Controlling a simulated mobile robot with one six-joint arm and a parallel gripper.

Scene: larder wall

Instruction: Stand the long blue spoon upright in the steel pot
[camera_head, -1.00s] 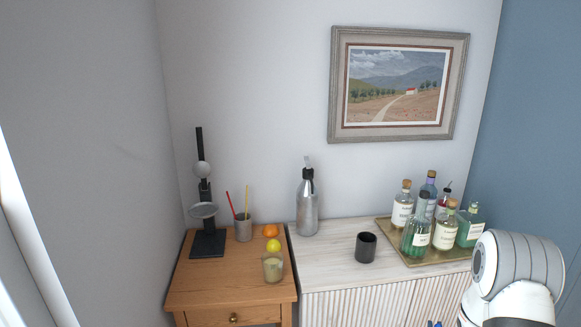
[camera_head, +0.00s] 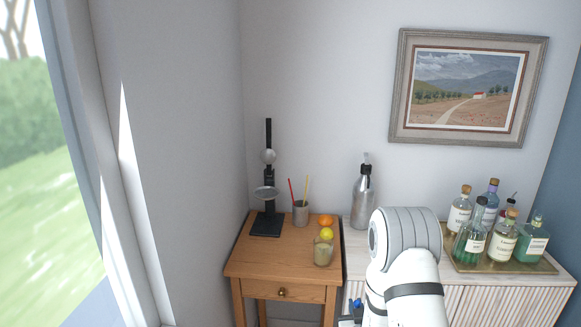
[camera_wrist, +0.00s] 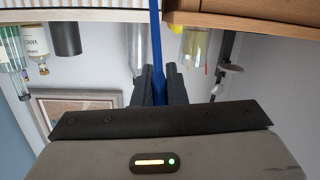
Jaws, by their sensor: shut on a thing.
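The steel pot (camera_head: 301,214) is a small grey cylinder on the wooden cabinet at the back. A thin red stick (camera_head: 292,190) and a yellow stick (camera_head: 306,188) stand in it. In the wrist view my gripper (camera_wrist: 159,84) is shut on the long blue spoon (camera_wrist: 157,40). The blue shaft runs up between the jaws and out of the top of the picture, so its far end is not seen. In the head view only a small piece of blue shows beside my gripper (camera_head: 352,317) at the bottom edge, in front of the cabinet and well short of the pot.
A black stand (camera_head: 266,225) with a dish is left of the pot. An orange (camera_head: 325,220), a lemon (camera_head: 327,234) and a glass (camera_head: 323,252) are to its right. A steel bottle (camera_head: 361,200) and a tray (camera_head: 500,264) of bottles stand on the pale sideboard. A dark cup (camera_wrist: 65,38) shows in the wrist view.

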